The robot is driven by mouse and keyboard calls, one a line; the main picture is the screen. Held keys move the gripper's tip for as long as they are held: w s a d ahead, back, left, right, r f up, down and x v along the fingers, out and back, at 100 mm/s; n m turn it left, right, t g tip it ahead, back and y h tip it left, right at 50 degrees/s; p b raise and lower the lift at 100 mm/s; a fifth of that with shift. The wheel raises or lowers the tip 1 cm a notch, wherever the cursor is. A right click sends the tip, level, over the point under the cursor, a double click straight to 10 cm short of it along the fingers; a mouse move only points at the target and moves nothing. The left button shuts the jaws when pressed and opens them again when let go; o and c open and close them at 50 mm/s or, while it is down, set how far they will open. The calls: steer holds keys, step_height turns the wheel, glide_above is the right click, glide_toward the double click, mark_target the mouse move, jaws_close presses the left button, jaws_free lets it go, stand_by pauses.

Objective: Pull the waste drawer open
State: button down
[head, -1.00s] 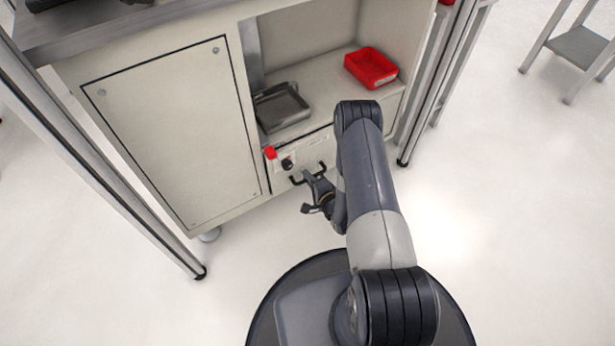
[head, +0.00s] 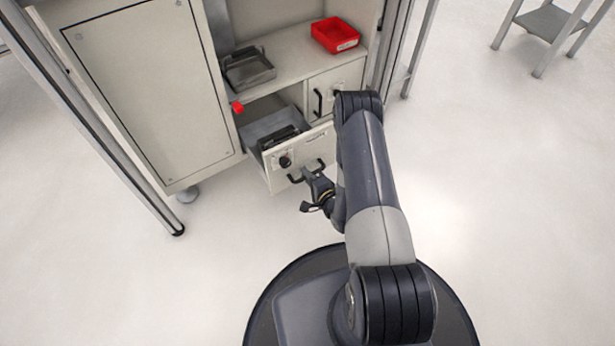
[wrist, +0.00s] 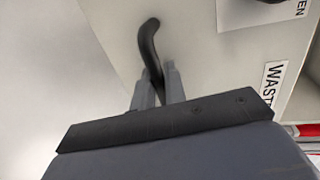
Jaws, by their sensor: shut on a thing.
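The waste drawer (head: 319,145) stands pulled out from the cabinet in the head view, with dark items visible inside it. Its front has a black knob and a black bar handle. My gripper (head: 308,174) is at the drawer handle, low in front of the cabinet. In the wrist view my gripper (wrist: 158,88) is shut on the black handle (wrist: 149,42), whose far end curves out beyond the fingers.
A grey metal tray (head: 248,70) and a red bin (head: 335,35) sit on the shelf above. A second closed drawer or door (head: 333,84) is beside the open drawer. A metal post (head: 120,150) stands at left. Floor around is clear.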

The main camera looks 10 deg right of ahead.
steer(key=shift+s+d, duration=0.1)
steer(key=shift+s, duration=0.2)
steer(key=c, duration=1.6)
jaws_free()
steer(key=shift+o, duration=0.2)
